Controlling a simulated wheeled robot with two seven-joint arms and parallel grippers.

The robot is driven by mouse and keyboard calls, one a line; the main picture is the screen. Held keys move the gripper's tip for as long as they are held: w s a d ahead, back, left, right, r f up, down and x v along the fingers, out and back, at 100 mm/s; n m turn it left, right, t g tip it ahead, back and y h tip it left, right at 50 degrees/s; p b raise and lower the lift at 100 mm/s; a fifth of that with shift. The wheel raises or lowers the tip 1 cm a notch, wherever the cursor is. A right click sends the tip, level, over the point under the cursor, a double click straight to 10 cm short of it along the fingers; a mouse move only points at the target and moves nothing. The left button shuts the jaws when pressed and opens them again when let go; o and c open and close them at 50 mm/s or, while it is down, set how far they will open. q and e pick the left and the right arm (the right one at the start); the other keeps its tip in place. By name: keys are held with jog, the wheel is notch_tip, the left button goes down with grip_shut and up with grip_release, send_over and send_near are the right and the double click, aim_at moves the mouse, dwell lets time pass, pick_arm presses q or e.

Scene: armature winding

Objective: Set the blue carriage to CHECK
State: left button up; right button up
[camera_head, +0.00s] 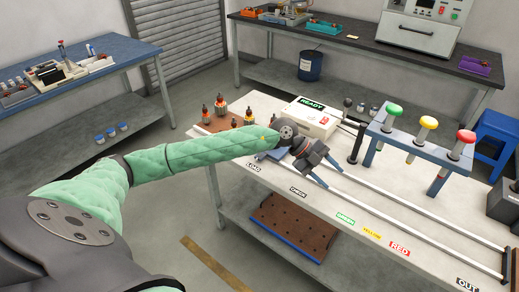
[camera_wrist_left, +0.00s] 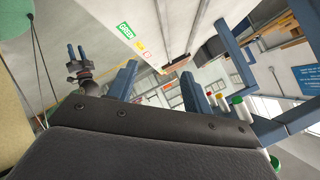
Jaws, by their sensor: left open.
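My left gripper (camera_head: 331,174) is open above the white bench, over the twin rails, just right of the CHECK label (camera_head: 298,191). Its two blue fingers are spread, and nothing shows between them. They also show in the left wrist view (camera_wrist_left: 158,88). A small blue part (camera_head: 272,153), probably the blue carriage, shows behind my left wrist near the LOAD label (camera_head: 254,168); my arm hides most of it. The wrist view shows a dark, two-pronged blue piece (camera_wrist_left: 77,53) left of the fingers; I cannot tell what it belongs to.
The rails run toward the OUT label (camera_head: 467,284), past GREEN, YELLOW and RED labels. A blue stand (camera_head: 412,141) with green, yellow and red knobs rises behind the rails. A white box marked READY (camera_head: 307,117) and several upright armatures (camera_head: 220,105) stand at the back.

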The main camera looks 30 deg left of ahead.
pick_arm(q)
jog(key=w+a+n+y, duration=0.1)
jog(key=a+y, duration=0.2)
jog(key=a, duration=0.6)
jog(key=w+a+r+n+g+y, duration=0.1)
jog(key=a+y, duration=0.3)
jog(key=a, duration=0.5)
jog(key=w+a+n+y, duration=0.1)
jog(key=a+n+y, duration=0.1)
jog(key=a, duration=0.8)
jog(key=shift+w+r+g+y, duration=0.2)
jog(key=shift+w+g+y, duration=0.15)
jog(key=shift+y, duration=0.55)
notch_tip(320, 180, down, 8)
jog(key=p, duration=0.2)
jog(key=shift+r+p, duration=0.15)
jog(key=shift+p, duration=0.15)
pick_arm(e)
jog(key=s+f, duration=0.3)
jog(key=f, duration=1.1)
jog(key=shift+f+g, duration=0.3)
jog(key=shift+f, duration=0.05)
jog(key=shift+s, duration=0.1)
pick_arm(q)
grip_shut()
